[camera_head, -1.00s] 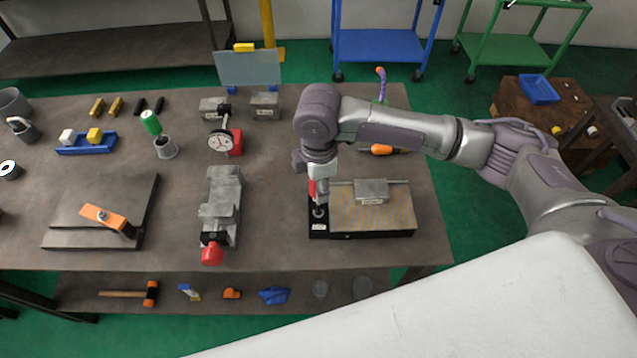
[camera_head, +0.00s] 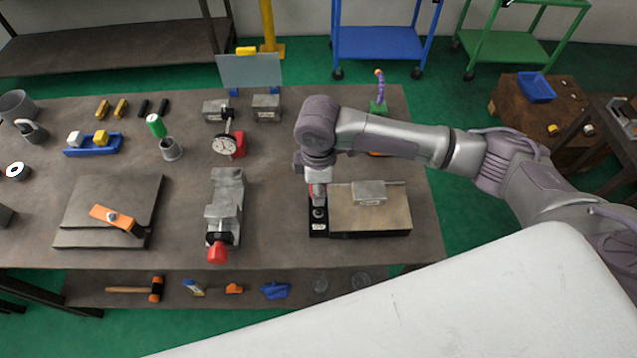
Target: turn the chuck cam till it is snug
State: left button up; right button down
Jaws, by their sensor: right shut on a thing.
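The chuck (camera_head: 390,220) is a flat block with a fine-lined tan top and dark sides, on the right part of the bench. A metal workpiece block (camera_head: 369,191) lies on its far side. At its left end is a black section with the round cam (camera_head: 319,213). My right gripper (camera_head: 318,197) points down over this end and is shut on the cam's handle, which shows only as a bit of red. The wrist hides most of the grip and the handle's exact angle. My left gripper is not in view.
A vise (camera_head: 225,205) with a red knob stands left of the chuck. A dial gauge (camera_head: 225,146) stands behind it. A plate with an orange clamp (camera_head: 115,217) lies further left. The bench front before the chuck is clear.

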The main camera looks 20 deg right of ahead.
dwell(0.4)
jog(key=shift+m, duration=0.3)
jog(key=shift+r+m+p, duration=0.1)
jog(key=shift+m+p, duration=0.4)
jog(key=shift+p, duration=0.45)
jog(key=shift+m+p, duration=0.3)
jog(key=shift+m, duration=0.8)
jog(key=m, duration=0.2)
jog(key=shift+m, duration=0.8)
